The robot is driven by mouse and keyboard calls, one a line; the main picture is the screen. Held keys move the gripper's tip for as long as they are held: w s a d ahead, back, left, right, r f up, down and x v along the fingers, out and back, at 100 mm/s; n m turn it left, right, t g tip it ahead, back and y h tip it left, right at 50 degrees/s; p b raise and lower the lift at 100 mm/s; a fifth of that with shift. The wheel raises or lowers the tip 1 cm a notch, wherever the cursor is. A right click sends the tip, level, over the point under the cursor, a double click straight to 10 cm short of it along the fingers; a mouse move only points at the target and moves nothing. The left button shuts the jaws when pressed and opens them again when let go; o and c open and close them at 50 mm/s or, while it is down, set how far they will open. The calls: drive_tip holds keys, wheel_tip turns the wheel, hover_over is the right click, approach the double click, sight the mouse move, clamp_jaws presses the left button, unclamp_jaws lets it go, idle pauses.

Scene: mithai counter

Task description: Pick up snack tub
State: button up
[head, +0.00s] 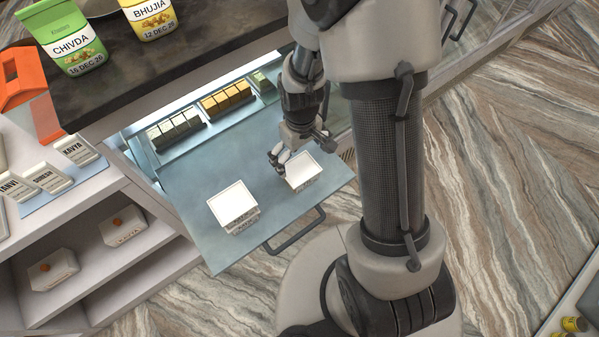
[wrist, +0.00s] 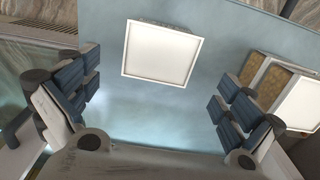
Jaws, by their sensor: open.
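In the wrist view my gripper (wrist: 158,100) is open and empty, with a white square top (wrist: 160,53) beyond the fingertips. Contact with the box cannot be told.
The drawer handle (head: 294,229) sticks out at the front. An orange object (head: 22,75) and name cards (head: 45,178) are at left. Open floor lies to the right.

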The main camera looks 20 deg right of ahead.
sight(300, 169)
wheel_tip(300, 169, down, 9)
drive_tip(key=b, duration=0.3)
drive_tip(key=shift+w, duration=0.1)
drive_tip(key=shift+r, duration=0.15)
drive_tip(key=shift+c, duration=0.2)
drive_tip(key=c, duration=1.1)
